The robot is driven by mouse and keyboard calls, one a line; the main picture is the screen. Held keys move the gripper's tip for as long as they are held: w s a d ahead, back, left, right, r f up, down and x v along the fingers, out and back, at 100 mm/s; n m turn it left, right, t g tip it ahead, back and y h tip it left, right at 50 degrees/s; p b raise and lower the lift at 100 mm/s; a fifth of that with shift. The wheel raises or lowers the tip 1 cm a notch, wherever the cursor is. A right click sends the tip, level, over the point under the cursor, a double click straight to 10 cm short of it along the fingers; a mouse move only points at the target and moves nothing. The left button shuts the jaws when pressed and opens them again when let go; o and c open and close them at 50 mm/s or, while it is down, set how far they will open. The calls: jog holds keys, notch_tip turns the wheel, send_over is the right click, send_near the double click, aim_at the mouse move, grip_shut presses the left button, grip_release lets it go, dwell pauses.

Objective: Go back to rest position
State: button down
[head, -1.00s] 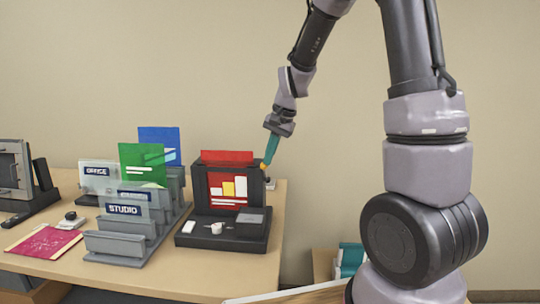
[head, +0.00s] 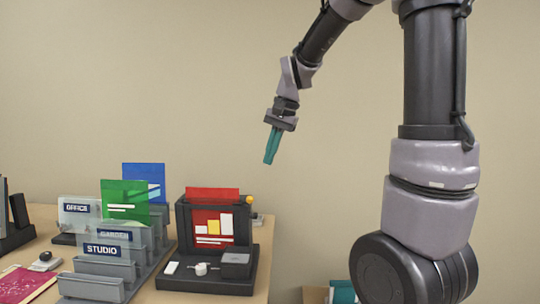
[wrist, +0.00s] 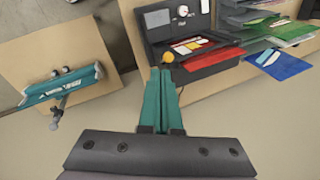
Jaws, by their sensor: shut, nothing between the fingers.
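My gripper (head: 271,146) hangs in the air above and to the right of the black laminator (head: 213,262), clear of the table. Its teal fingers are together with nothing between them; they also show in the wrist view (wrist: 161,85). The laminator stands on the table's right part with a red sheet (head: 212,194) in its top and a picture of yellow and white blocks on its front. An orange-yellow knob (head: 249,200) sits at the laminator's upper right corner.
A grey sorter rack (head: 92,287) with OFFICE, GARDEN and STUDIO labels holds green (head: 125,197) and blue (head: 147,177) sheets. A magenta sheet (head: 22,284) lies at the left. A teal device (wrist: 62,84) stands on a separate surface. The air around my gripper is free.

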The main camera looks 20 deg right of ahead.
jog(key=shift+s+r, duration=0.1)
jog(key=s+d+r+n+t+h, duration=0.1)
jog(key=s+d+r+t, duration=0.15)
jog(key=s, duration=0.55)
jog(key=s+d+r+n+t, duration=0.2)
jog(key=s+d, duration=0.1)
jog(key=s, duration=0.6)
jog(key=w+a+f+g, duration=0.2)
jog(key=w, duration=0.9)
jog(key=w+a+f+g, duration=0.1)
jog(key=w+f+g, duration=0.15)
jog(key=w, duration=0.85)
jog(key=w+a+f, duration=0.1)
jog(key=a+f, duration=0.4)
jog(key=f, duration=0.6)
jog(key=shift+f+n, duration=0.15)
jog(key=shift+n, duration=0.15)
